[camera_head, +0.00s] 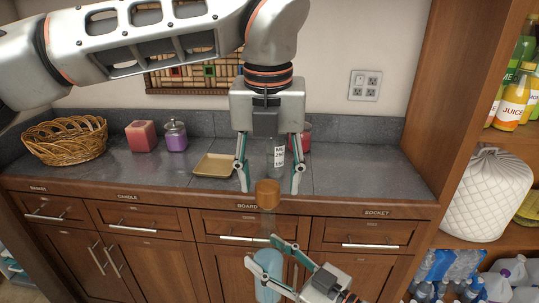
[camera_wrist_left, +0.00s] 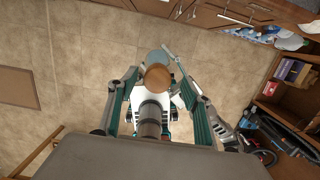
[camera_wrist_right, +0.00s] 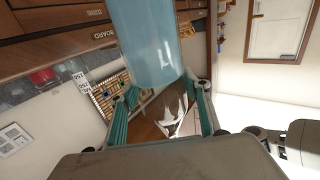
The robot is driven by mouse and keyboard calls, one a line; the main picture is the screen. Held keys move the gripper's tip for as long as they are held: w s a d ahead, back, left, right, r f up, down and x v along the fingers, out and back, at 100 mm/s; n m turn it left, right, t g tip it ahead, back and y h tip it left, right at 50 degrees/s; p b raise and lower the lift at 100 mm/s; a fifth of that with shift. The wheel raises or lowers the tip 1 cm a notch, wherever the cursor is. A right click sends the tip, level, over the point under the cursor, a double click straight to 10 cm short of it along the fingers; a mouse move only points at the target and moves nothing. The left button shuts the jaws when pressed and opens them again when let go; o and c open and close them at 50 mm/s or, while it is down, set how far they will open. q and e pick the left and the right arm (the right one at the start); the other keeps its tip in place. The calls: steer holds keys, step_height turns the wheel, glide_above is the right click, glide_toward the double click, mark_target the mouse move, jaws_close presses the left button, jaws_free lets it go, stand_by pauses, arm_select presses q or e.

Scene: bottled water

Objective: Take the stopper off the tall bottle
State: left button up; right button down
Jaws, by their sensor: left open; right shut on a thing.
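The tall bottle is light blue and see-through, with its body (camera_head: 267,277) low in front of the counter and a narrow neck (camera_head: 267,225). A brown cork-coloured stopper (camera_head: 267,194) sits on top of the neck. My right gripper (camera_head: 262,249) is shut on the bottle and holds it about upright in the air. The bottle body (camera_wrist_right: 152,45) fills the top of the right wrist view. My left gripper (camera_head: 270,188) points down, open, with its fingertips on either side of the stopper's top and gaps at both sides. The stopper (camera_wrist_left: 157,76) also shows between the fingers in the left wrist view.
On the counter (camera_head: 350,170) behind stand a wicker basket (camera_head: 65,140), a pink candle (camera_head: 141,136), a purple jar (camera_head: 176,138), a tan board (camera_head: 214,166), a marked measuring vessel (camera_head: 279,156) and a red jar (camera_head: 304,137). A shelf unit with juice bottles (camera_head: 513,98) is at right.

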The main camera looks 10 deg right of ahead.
arm_select(q)
steer(key=shift+w+f, duration=0.1)
steer(key=shift+f, duration=0.8)
steer(key=c, duration=1.3)
steer(key=shift+d, duration=0.1)
steer(key=shift+r, duration=0.2)
steer(key=shift+r, duration=0.8)
steer(key=shift+r, duration=0.25)
